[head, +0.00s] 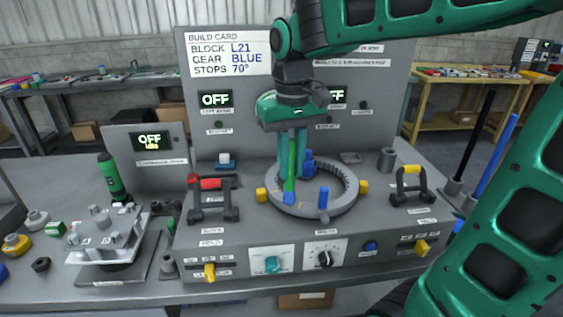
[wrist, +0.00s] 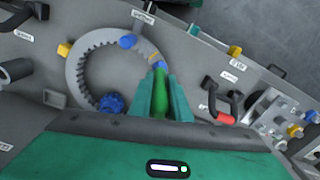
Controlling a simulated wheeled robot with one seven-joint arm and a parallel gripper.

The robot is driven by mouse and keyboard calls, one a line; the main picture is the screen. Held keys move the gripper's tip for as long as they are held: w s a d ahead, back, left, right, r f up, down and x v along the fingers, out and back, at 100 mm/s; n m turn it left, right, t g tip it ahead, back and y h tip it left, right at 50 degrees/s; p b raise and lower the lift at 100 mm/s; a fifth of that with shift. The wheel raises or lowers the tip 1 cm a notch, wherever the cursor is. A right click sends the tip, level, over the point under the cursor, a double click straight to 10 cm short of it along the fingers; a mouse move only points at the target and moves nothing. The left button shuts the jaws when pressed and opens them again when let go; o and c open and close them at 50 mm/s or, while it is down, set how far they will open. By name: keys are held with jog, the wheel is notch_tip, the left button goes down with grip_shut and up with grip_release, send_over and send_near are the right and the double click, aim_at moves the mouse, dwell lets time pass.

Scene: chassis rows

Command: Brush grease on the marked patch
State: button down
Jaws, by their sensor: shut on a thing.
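My gripper (head: 293,150) points down over the fixture and is shut on a green brush (head: 291,170) with a blue tip. In the wrist view the brush (wrist: 161,100) stands between the fingers (wrist: 164,88). Its tip is at the rim of the grey toothed ring (head: 340,206), on the side nearer the red-handled clamp; I cannot tell whether it touches. A small yellow-orange mark (wrist: 153,57) shows on the ring (wrist: 85,47) beside the tip. The tip partly hides that part of the ring.
A blue gear (head: 309,166) sits inside the ring, and a blue peg (head: 323,197) stands on its front rim. A red-handled clamp (head: 211,195) is left and a yellow-handled clamp (head: 411,187) right. A green bottle (head: 110,178) stands further left. Panels rise behind.

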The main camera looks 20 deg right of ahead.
jog(key=w, duration=0.1)
jog(key=w+a, duration=0.1)
jog(key=w, duration=0.1)
jog(key=w+a, duration=0.1)
jog(key=shift+w, duration=0.25)
dwell(3.5)
jog(key=shift+r, duration=3)
jog(key=shift+r, duration=1.5)
notch_tip(320, 180, down, 7)
jog(key=shift+f, duration=0.15)
